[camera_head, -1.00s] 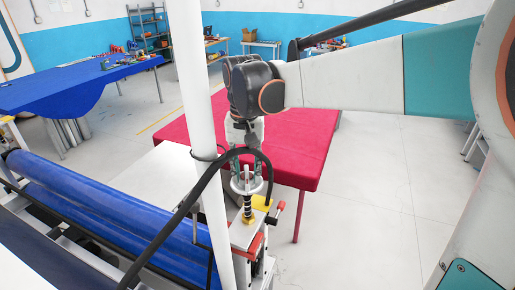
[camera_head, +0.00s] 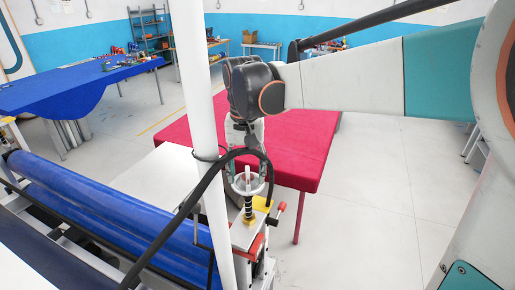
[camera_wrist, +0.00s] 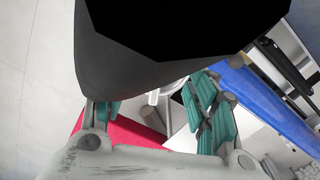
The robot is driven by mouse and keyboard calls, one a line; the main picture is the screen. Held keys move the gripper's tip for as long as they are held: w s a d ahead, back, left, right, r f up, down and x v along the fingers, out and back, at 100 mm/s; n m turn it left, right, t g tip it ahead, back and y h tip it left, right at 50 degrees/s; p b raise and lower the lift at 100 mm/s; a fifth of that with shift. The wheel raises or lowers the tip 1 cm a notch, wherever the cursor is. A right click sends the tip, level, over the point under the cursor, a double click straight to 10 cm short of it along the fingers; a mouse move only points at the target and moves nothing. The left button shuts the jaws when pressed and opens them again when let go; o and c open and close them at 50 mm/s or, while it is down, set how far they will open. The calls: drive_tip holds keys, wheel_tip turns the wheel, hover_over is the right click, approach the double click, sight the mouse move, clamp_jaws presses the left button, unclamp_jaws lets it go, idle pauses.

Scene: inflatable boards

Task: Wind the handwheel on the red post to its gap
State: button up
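The handwheel (camera_head: 240,187) is a small pale ring on a dark threaded spindle (camera_head: 248,208) with a brass-coloured nut at its foot. It sits on top of a post (camera_head: 244,237) with red and yellow parts, at lower centre in the head view. My gripper (camera_head: 248,174) points down over the wheel. Its fingers stand apart, one on each side of the wheel. I cannot tell whether they touch the rim. In the wrist view the teal finger pads are wide apart, and a pale curved piece, likely the wheel, shows between them. The gap is not clearly visible.
A black hose (camera_head: 190,202) arches close to my gripper and the wheel. A white pole (camera_head: 196,110) stands just left. Blue rolls (camera_head: 110,213) lie on a frame at left. A red-covered table (camera_head: 300,150) is behind. Clear floor (camera_head: 375,210) lies to the right.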

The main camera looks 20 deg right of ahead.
drive_tip(key=shift+d, duration=0.1)
wheel_tip(320, 180, up, 12)
idle(0.5)
drive_tip(key=shift+s, duration=0.1)
drive_tip(key=shift+n, duration=0.6)
wheel_tip(320, 180, down, 12)
drive_tip(key=p, duration=0.3)
drive_tip(key=shift+f, duration=0.25)
drive_tip(key=c, duration=1)
